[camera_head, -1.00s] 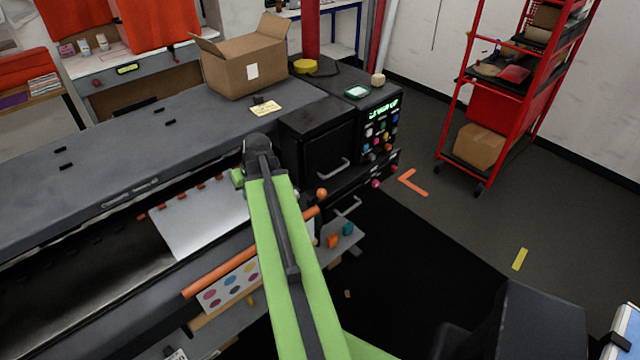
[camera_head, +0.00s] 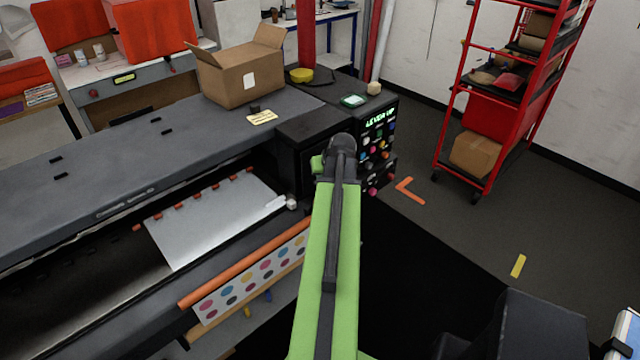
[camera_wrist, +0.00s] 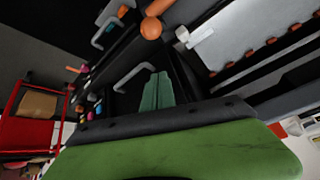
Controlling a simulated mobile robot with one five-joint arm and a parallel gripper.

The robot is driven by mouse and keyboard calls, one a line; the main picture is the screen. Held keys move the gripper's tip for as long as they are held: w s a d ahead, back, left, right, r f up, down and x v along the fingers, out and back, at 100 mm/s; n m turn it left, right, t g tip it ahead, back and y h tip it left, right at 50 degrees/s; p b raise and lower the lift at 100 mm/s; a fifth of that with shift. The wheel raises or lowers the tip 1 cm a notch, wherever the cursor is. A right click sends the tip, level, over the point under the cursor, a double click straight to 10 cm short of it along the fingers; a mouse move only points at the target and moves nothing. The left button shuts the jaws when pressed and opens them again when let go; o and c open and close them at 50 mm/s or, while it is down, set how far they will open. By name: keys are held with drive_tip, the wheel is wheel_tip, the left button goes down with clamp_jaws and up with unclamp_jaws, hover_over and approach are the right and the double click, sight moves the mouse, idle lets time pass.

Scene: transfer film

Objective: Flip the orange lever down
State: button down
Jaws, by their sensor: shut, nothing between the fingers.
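A long orange bar (camera_head: 245,264) runs along the printer's front in the head view; my arm hides its right end. In the wrist view an orange bar with a round ball end (camera_wrist: 151,28) shows at the top. I cannot tell whether this is the orange lever. A pale lever-like piece with a white knob (camera_head: 291,203) is at the right end of the silver sheet, and also shows in the wrist view (camera_wrist: 183,34). My gripper (camera_wrist: 158,76) is shut and empty, with its green fingers below the ball and apart from it in the picture. My arm hides the fingers in the head view.
The black printer's panel (camera_head: 378,150) has colored buttons and a green display that appears to read "LEVER UP". A cardboard box (camera_head: 235,85) sits on the printer. A red shelf cart (camera_head: 490,110) stands at right. Dark floor lies clear in front of the cart.

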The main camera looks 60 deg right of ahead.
drive_tip(key=b+x, duration=0.8)
drive_tip(key=x, duration=0.2)
drive_tip(key=s+a+p, duration=0.1)
drive_tip(key=s+a, duration=0.2)
drive_tip(key=shift+s+a+r, duration=0.2)
